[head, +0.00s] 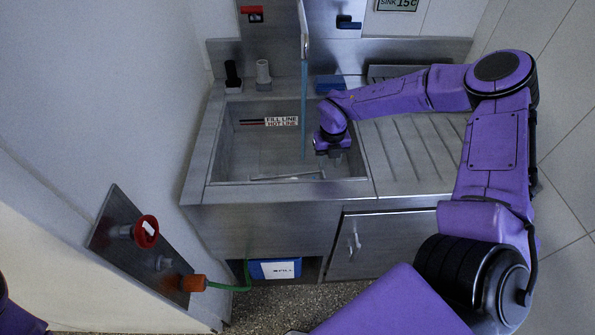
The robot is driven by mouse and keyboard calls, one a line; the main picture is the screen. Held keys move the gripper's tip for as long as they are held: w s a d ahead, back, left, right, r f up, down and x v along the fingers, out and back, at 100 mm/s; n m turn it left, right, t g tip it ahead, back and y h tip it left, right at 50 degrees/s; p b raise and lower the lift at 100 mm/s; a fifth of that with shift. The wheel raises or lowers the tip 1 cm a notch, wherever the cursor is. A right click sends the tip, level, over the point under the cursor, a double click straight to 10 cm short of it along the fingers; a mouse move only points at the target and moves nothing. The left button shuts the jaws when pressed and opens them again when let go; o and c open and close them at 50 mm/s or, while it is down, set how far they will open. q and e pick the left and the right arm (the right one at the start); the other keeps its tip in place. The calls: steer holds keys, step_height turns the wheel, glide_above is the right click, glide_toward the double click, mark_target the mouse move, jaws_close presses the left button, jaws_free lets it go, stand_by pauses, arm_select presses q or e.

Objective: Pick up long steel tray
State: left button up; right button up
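A long thin steel-coloured piece (287,176) lies low in the sink basin near its front wall; I cannot tell if it is the long steel tray. Another long grey metal piece (397,71) stands at the back of the drainboard, partly hidden behind my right arm. My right gripper (335,152) points down over the right side of the basin, to the right of and above the thin piece, apart from it. Its fingers are small and dark, so I cannot tell if they are open. My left gripper is not in view.
Blue water runs from the spout (304,48) into the sink (225,150). A ribbed drainboard (420,165) lies right. A black and a grey bottle-like item (263,72) and a blue block (329,85) stand behind. A red valve (146,232) is on the left wall panel.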

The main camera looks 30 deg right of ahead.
step_height(320, 180, down, 2)
steer(key=shift+f, duration=0.15)
steer(key=f, duration=0.3)
steer(key=f+p, duration=0.1)
steer(key=f, duration=0.1)
steer(key=shift+a+f, duration=0.1)
steer(key=shift+a, duration=0.25)
jaws_close()
